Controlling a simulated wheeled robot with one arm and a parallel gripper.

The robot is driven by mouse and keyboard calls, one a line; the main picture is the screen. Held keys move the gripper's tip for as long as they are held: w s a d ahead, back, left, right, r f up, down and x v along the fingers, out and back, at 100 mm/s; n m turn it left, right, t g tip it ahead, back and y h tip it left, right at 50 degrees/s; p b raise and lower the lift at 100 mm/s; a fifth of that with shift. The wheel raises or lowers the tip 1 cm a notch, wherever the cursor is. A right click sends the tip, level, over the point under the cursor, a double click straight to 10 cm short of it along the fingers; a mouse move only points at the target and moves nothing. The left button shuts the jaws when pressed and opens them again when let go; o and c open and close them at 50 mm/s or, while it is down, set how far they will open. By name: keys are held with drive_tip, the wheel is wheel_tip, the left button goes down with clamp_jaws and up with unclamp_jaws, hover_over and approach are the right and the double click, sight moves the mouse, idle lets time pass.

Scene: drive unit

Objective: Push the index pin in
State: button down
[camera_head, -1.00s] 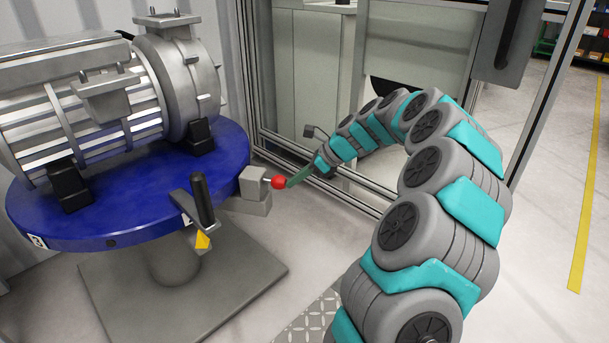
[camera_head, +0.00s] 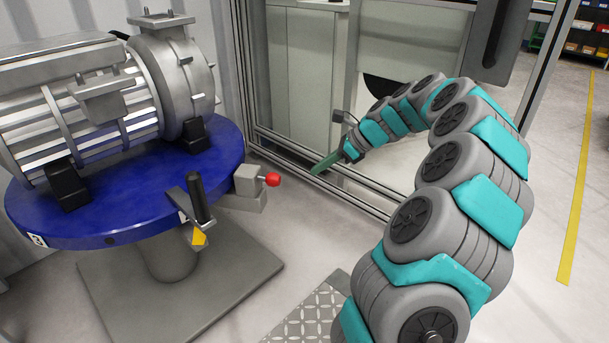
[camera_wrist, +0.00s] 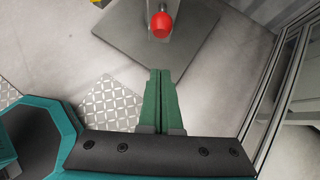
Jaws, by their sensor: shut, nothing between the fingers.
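The index pin is a red ball knob (camera_head: 273,179) on a short rod out of a grey metal block (camera_head: 248,180) at the right rim of the blue round table (camera_head: 110,215). My gripper (camera_head: 316,170) has green fingers and is to the right of the knob, with a clear gap between them. In the wrist view the red knob (camera_wrist: 162,25) is at the top, beyond the fingertips. The green fingers (camera_wrist: 160,72) are closed together with nothing between them. The far end of the pin inside the block is hidden.
A grey motor (camera_head: 90,100) is mounted on the blue table. A black-handled lever (camera_head: 198,197) with a yellow pointer is at the table's front rim. A metal-framed enclosure (camera_head: 310,80) stands behind my gripper. The floor base plate (camera_head: 200,290) lies below.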

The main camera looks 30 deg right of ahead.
drive_tip(key=v, duration=0.3)
drive_tip(key=shift+s+d+r, duration=0.15)
idle(0.5)
